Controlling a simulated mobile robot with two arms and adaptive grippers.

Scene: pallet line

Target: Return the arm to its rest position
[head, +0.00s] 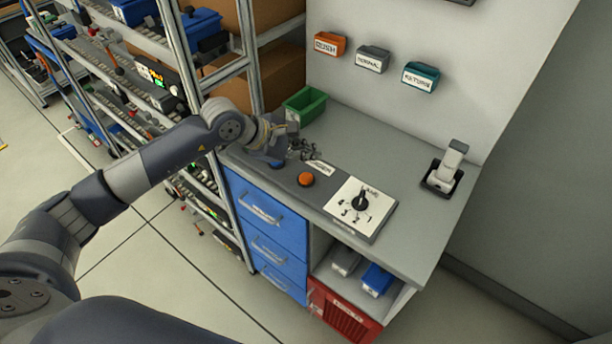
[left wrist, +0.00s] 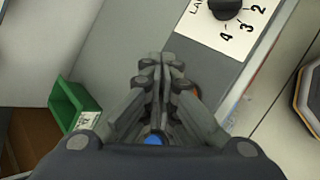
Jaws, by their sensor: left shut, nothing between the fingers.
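My left arm reaches in from the left of the head view. Its gripper (head: 300,150) is over the back left part of the grey workbench (head: 405,215), near the buttons on the control strip. In the left wrist view the gripper (left wrist: 158,62) has its fingers together, with nothing between them. An orange button (head: 306,179) sits just in front of the gripper; the fingers partly hide it in the left wrist view. A dial panel (head: 376,216) with a black knob and numbers is to the right. My right gripper is not in view.
A green bin (head: 304,106) stands on the bench close behind the gripper. A shelf rack (head: 188,62) stands left of the bench near my arm. A grey device in a black holder (head: 441,180) is at the right. Labelled holders, such as the teal one (head: 420,76), hang on the wall.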

